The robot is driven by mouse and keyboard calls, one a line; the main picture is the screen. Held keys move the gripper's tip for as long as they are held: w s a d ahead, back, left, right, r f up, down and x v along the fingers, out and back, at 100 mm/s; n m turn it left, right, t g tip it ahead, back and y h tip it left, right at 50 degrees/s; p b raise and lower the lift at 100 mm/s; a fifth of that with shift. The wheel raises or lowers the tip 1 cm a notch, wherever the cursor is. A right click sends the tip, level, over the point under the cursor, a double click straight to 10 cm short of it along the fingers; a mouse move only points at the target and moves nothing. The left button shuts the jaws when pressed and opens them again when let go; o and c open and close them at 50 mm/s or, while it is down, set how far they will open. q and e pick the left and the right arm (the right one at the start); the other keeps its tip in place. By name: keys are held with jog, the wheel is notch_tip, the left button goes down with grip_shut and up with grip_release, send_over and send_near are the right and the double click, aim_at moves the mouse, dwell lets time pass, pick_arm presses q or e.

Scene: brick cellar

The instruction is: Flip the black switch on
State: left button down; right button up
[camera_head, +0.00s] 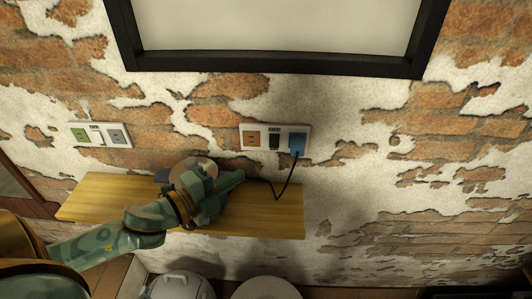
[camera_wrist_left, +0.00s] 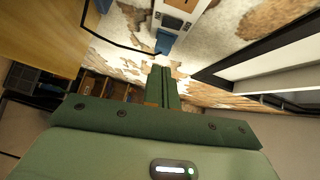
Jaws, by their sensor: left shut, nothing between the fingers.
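A white wall plate (camera_head: 243,137) holds an orange-brown module, a black switch (camera_head: 274,142) in the middle and a blue plug (camera_head: 298,142) at the right. The switch's on or off position is too small to tell. The plate (camera_wrist_left: 186,6) and blue plug (camera_wrist_left: 165,42) also show at the top of the left wrist view. My left gripper (camera_head: 240,176) is shut and empty, below and left of the switch and apart from it, above the shelf. Its closed fingers (camera_wrist_left: 162,86) point toward the wall in the left wrist view. My right gripper is not in view.
A wooden shelf (camera_head: 95,198) runs under the plate. A black cable (camera_head: 284,186) hangs from the plug toward the shelf. A second plate (camera_head: 100,135) with green, white and grey modules is at the left. A black frame (camera_head: 270,64) hangs above. Pale round objects (camera_head: 266,288) stand below.

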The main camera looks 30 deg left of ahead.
pick_arm(q)
send_near(279, 147)
jog(key=w+d, duration=0.2)
jog(key=d, duration=0.1)
jog(key=shift+w+a+f+b, duration=0.15)
jog(key=shift+w+a+b, duration=0.15)
jog(key=shift+w, duration=0.55)
jog(key=shift+w+a+f+b, duration=0.1)
jog(key=shift+w+a+b, duration=0.2)
jog(key=shift+w, duration=0.55)
